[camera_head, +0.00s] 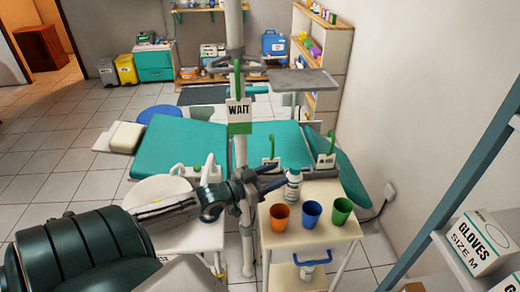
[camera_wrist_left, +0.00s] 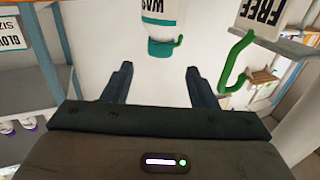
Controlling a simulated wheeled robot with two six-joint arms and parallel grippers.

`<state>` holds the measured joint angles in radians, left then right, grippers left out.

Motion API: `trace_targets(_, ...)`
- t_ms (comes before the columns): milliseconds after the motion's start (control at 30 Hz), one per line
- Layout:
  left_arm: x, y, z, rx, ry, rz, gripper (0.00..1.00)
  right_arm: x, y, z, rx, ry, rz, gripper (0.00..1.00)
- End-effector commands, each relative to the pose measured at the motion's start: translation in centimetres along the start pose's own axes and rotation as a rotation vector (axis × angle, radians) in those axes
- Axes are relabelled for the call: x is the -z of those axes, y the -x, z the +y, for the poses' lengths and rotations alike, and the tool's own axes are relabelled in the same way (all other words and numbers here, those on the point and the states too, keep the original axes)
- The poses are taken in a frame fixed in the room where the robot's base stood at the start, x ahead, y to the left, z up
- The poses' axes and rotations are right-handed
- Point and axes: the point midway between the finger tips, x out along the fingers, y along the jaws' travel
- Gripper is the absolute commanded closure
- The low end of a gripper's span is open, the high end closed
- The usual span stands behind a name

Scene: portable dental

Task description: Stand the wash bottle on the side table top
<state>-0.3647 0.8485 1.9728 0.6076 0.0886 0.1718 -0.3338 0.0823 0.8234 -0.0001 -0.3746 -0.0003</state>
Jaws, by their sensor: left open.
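The wash bottle (camera_wrist_left: 164,20) is white with a teal collar and a green spout. It shows upside down in the left wrist view, beyond and between my fingers, with its lower part cut off. In the head view, a white bottle (camera_head: 293,184) that seems to be the same one appears upright at the back edge of the side table top (camera_head: 330,236). My left gripper (camera_head: 274,176) is open and empty just left of it, pointing right. It also shows in the left wrist view (camera_wrist_left: 160,84), apart from the bottle. My right gripper is not in view.
Orange (camera_head: 280,216), blue (camera_head: 311,213) and green (camera_head: 342,210) cups stand on the side table top, near the bottle. A pole (camera_head: 240,120) with a WAIT sign rises behind my gripper. A teal dental chair (camera_head: 180,148) lies behind. A shelf with a gloves box (camera_head: 478,245) is at right.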

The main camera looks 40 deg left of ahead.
Motion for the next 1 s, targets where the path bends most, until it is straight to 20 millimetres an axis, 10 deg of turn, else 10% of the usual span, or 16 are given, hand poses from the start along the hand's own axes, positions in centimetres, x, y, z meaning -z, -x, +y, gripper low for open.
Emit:
trace_targets(200, 0.3, 1.5, 0.0, 0.001, 0.000, -0.002, 0.47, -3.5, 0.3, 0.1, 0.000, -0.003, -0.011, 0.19)
trace_targets(1000, -0.8, 4.3, 1.0, 0.002, 0.001, -0.038, 0.47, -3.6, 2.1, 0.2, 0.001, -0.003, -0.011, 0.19)
